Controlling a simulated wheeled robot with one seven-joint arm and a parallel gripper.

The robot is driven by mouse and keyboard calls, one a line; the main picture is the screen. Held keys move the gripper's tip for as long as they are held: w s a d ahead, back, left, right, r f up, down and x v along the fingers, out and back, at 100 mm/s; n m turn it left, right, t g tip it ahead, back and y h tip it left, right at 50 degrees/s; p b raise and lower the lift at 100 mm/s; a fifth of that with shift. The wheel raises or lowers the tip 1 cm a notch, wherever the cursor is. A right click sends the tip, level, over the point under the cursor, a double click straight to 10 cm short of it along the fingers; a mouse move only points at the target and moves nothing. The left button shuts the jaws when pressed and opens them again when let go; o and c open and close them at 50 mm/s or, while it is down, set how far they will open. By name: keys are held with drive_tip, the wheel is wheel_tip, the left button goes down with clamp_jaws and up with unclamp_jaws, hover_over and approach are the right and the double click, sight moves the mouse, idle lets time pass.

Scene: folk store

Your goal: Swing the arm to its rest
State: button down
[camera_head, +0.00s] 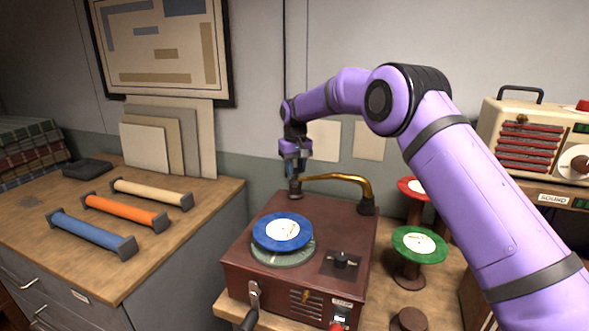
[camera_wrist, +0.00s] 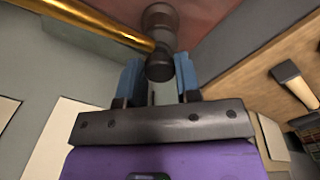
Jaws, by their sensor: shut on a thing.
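The brass tone arm (camera_head: 345,178) of the record player curves from a dark pivot at the back right of the box to a dark head (camera_head: 295,193) at the back left. My gripper (camera_head: 295,178) points down and is shut on this head, behind the blue record (camera_head: 282,231) and clear of it. In the wrist view, the blue fingers (camera_wrist: 158,78) stand on either side of the dark round head (camera_wrist: 160,67), and the brass tube (camera_wrist: 100,22) runs off to the upper left. I cannot make out a separate rest for the arm.
A cream radio (camera_head: 530,140) is far right. Coloured bars (camera_head: 125,212) lie on the left counter.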

drive_tip(key=shift+w+d, duration=0.1)
drive_tip(key=shift+w, duration=0.05)
drive_tip(key=c, duration=0.8)
unclamp_jaws()
wheel_tip(320, 180, up, 11)
idle(0.3)
